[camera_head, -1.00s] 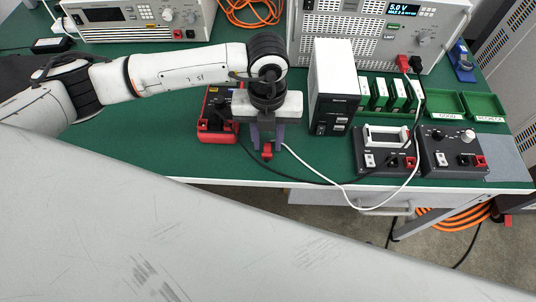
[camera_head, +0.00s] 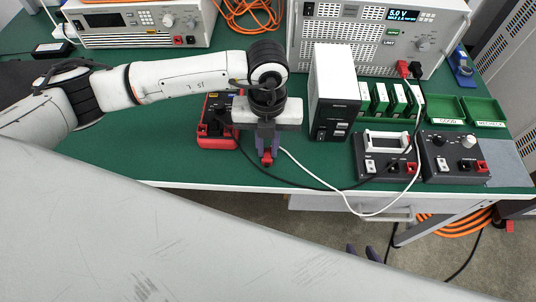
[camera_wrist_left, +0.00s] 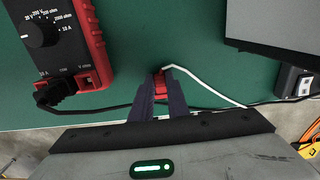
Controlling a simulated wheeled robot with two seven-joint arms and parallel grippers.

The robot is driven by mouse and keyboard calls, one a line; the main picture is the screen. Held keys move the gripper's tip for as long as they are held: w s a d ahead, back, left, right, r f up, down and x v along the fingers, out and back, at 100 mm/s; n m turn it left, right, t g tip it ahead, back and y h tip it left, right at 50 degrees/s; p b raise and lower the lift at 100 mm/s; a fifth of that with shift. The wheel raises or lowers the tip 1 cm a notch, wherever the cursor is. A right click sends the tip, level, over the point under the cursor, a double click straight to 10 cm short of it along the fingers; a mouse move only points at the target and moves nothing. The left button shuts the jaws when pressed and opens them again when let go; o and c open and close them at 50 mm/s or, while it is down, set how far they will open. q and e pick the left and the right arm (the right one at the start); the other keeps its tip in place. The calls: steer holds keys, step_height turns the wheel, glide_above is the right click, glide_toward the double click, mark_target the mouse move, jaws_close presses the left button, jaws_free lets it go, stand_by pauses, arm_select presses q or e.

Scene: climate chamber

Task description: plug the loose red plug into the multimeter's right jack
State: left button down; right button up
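The red plug (camera_head: 267,158) is between the fingertips of my left gripper (camera_head: 267,156), which is shut on it near the table's front edge. The wrist view also shows the red plug (camera_wrist_left: 160,84) between the dark fingers (camera_wrist_left: 161,92), with a white lead running off to the right. The red-cased multimeter (camera_head: 219,139) lies left of the gripper, partly hidden by it in the head view. In the wrist view the multimeter (camera_wrist_left: 97,45) has a black plug (camera_wrist_left: 52,94) at its left jack; its right jack (camera_wrist_left: 86,80) looks empty. My right gripper (camera_head: 363,253) shows only separated fingertips, below the table edge.
A black-and-white box (camera_head: 333,95) stands right of my left gripper. Two grey panels (camera_head: 386,153) (camera_head: 455,157) and green trays (camera_head: 446,110) are further right. A black lead (camera_head: 300,181) and the white lead (camera_head: 345,197) cross the front edge.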

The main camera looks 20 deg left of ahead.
arm_select(q)
steer(key=shift+r+p, duration=1.75)
steer(key=shift+r, duration=0.8)
